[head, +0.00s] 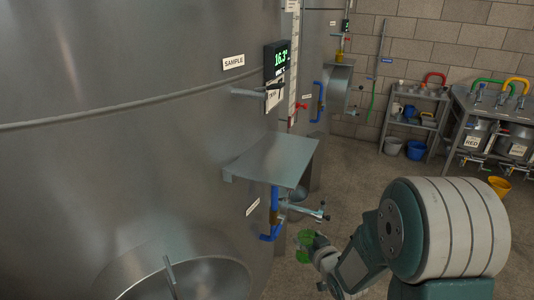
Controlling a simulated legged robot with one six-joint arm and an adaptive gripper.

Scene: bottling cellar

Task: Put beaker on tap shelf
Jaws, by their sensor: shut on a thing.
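The tap shelf (272,160) is a bare metal plate fixed to the side of the big steel tank, below the tap (258,92) by the SAMPLE label. Nothing stands on it. My gripper (314,246) is low and to the right of the shelf, below its level in the picture. It is shut on a small bright green thing (305,237), which I take to be the beaker. It is small and partly hidden by the gripper, so its shape and tilt are hard to tell.
A blue-handled valve with an outlet pipe (313,213) juts out under the shelf, close to my gripper. A round manway (180,275) bulges from the tank at lower left. A rack (414,118), a bench with tanks and a yellow bucket (499,186) stand far right. The floor between is clear.

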